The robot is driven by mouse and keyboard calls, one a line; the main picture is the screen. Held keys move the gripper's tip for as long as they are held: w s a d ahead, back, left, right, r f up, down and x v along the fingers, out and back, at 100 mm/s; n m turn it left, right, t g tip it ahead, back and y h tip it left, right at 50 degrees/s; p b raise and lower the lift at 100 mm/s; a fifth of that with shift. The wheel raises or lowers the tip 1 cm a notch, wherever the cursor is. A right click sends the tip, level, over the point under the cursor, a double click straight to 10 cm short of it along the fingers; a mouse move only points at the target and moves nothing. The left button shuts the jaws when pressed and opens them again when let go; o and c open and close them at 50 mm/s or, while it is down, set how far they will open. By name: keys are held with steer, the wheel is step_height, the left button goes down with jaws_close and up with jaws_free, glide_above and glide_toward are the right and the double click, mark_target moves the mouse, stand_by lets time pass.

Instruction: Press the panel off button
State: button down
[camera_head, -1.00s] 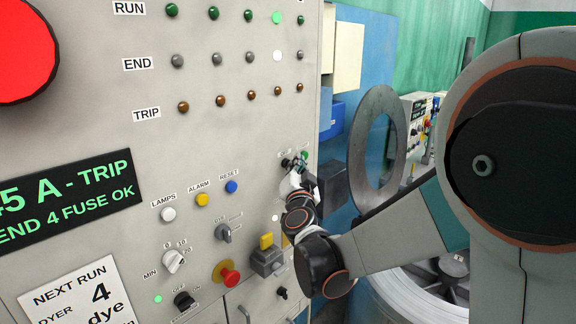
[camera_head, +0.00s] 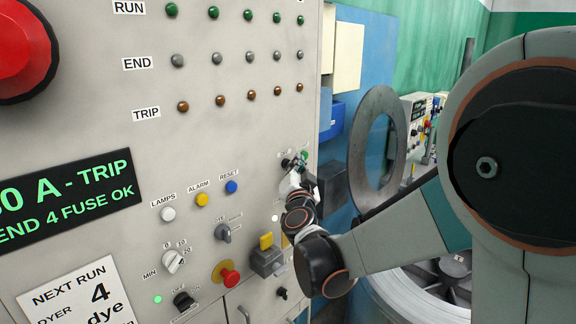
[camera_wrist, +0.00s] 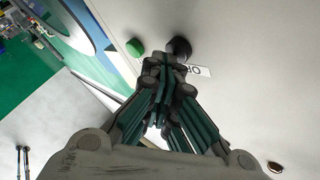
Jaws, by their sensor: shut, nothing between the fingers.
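The black off button (camera_wrist: 180,47) is a round knob on the grey panel (camera_wrist: 235,40), beside a label (camera_wrist: 197,70) that reads partly "OF". In the head view the black button (camera_head: 286,163) is small, at the panel's right edge. My gripper (camera_wrist: 166,62) is shut and empty, with its fingertips right at the black button and overlapping its lower edge in the wrist view. I cannot tell whether they touch it. In the head view my gripper (camera_head: 291,180) is just below the button, pointing at the panel.
A green button (camera_wrist: 134,47) sits close beside the black one. A dark box (camera_head: 332,182) sticks out to the right of my gripper. A yellow-tabbed switch (camera_head: 266,258) and a red knob (camera_head: 230,277) stand lower on the panel. A grey ring (camera_head: 377,150) is farther right.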

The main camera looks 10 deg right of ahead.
steer(key=shift+s+d, duration=0.4)
steer(key=shift+s, duration=0.1)
steer(key=s+d, duration=0.1)
steer(key=s, duration=0.1)
steer(key=s+d, duration=0.2)
stand_by(0.5)
stand_by(0.4)
